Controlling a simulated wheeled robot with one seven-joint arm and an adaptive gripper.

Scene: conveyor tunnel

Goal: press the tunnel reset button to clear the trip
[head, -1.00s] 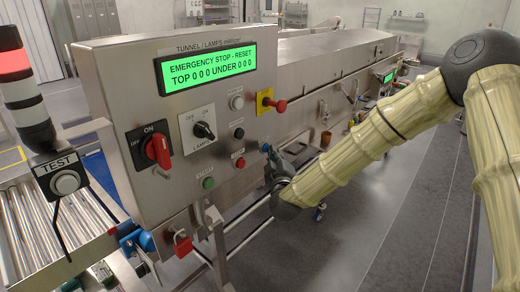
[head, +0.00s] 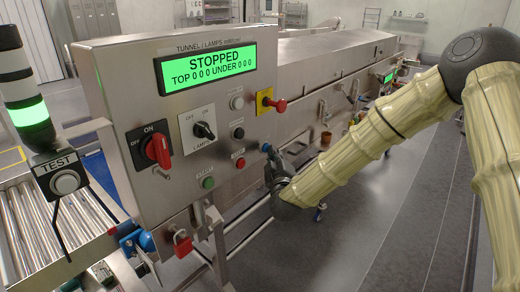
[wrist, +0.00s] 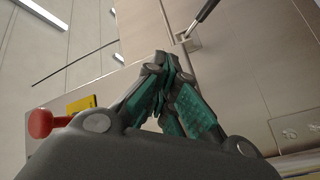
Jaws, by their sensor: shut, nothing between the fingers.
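The steel control panel (head: 200,120) stands left of centre in the head view, its green display (head: 207,67) reading "STOPPED" and "TOP 0 0 0 UNDER 0 0 0".
A red emergency-stop knob (head: 280,105) on a yellow plate sits just above my gripper and also shows in the wrist view (wrist: 42,123). Black (head: 238,133), red (head: 240,162) and green (head: 208,183) buttons are nearby. Open floor lies right of the tunnel.

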